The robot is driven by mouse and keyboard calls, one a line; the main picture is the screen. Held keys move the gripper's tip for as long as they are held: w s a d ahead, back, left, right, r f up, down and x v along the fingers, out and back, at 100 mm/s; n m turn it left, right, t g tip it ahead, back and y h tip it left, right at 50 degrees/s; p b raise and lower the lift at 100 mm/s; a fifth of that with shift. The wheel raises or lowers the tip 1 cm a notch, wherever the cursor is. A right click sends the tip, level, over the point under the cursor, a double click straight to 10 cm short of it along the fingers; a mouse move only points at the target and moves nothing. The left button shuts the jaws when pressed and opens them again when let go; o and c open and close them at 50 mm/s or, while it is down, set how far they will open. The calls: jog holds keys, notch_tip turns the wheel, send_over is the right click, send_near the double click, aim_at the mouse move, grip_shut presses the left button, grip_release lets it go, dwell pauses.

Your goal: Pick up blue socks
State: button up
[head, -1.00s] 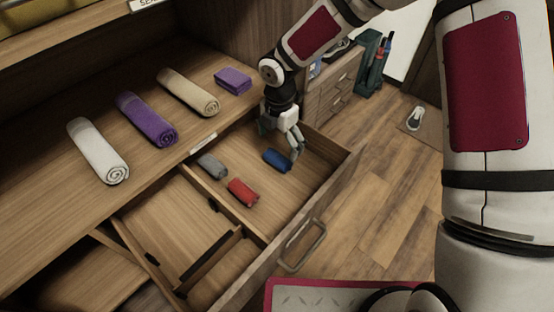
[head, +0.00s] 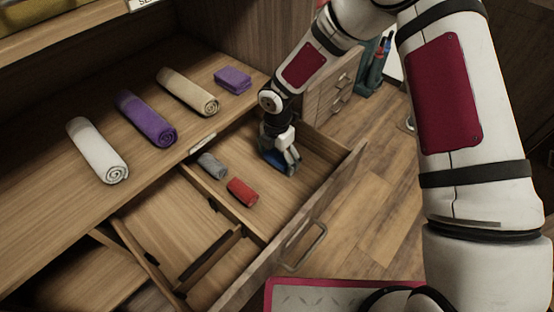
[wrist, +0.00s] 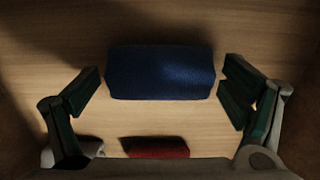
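The blue socks (wrist: 160,72) are a rolled dark blue bundle lying on the wooden drawer floor. In the wrist view they sit between the fingers of my gripper (wrist: 160,92), one finger near each end with a gap. My gripper is open and low in the drawer. In the head view my gripper (head: 283,163) covers most of the blue socks, with a bit of blue (head: 274,159) showing beside the fingers.
The open drawer (head: 325,185) also holds a red roll (head: 242,192) and a grey roll (head: 212,165) near the blue socks. The drawer walls stand close around. Rolled towels, including a purple one (head: 147,119), lie on the shelf above left.

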jog(key=c, duration=0.8)
jog(key=shift+r, duration=0.1)
